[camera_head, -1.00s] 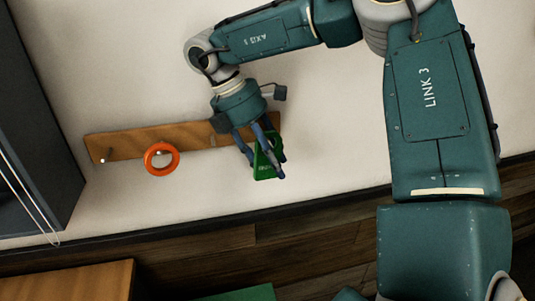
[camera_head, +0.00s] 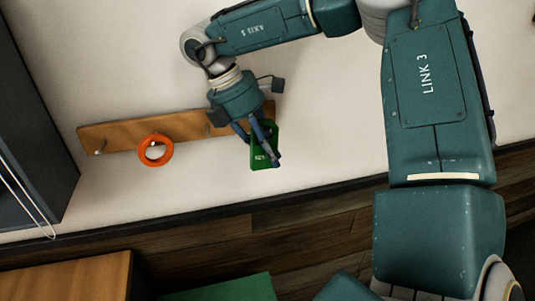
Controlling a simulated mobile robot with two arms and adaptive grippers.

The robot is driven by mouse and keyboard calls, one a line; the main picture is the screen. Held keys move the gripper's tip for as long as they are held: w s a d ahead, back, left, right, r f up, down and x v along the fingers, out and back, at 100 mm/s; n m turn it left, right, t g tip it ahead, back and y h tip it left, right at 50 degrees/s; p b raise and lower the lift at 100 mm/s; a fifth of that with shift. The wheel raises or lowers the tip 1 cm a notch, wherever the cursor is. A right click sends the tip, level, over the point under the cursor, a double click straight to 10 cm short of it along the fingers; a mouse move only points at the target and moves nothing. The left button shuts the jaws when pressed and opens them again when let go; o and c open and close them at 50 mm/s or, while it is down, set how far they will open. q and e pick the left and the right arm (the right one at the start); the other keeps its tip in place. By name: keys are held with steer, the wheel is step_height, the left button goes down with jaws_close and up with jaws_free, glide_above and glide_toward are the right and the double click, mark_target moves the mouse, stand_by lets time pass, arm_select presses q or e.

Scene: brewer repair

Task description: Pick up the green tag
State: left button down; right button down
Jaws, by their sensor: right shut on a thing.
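The green tag (camera_head: 264,150) is at the right end of a wooden peg board on the white wall. It has white marking near its lower edge. My right gripper (camera_head: 268,150) reaches down over it from above and is shut on it. The fingers cover part of the tag, and I cannot tell whether it still touches a peg behind. My left gripper is not in view.
An orange ring (camera_head: 155,150) hangs on a peg of the wooden board (camera_head: 125,133), left of the tag. A dark cabinet (camera_head: 30,130) stands at the left with a white cord. A wooden surface (camera_head: 70,280) and a green surface (camera_head: 225,290) lie below.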

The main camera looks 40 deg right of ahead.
steer(key=shift+s+a+r+b, duration=0.15)
steer(key=shift+s+a+b, duration=0.05)
steer(key=shift+b, duration=0.15)
steer(key=s+a+r+b, duration=0.5)
steer(key=s+a+r, duration=0.1)
steer(key=s, duration=0.5)
steer(key=shift+s+r+b, duration=0.3)
steer(key=shift+r+b, duration=0.05)
steer(key=shift+r, duration=0.3)
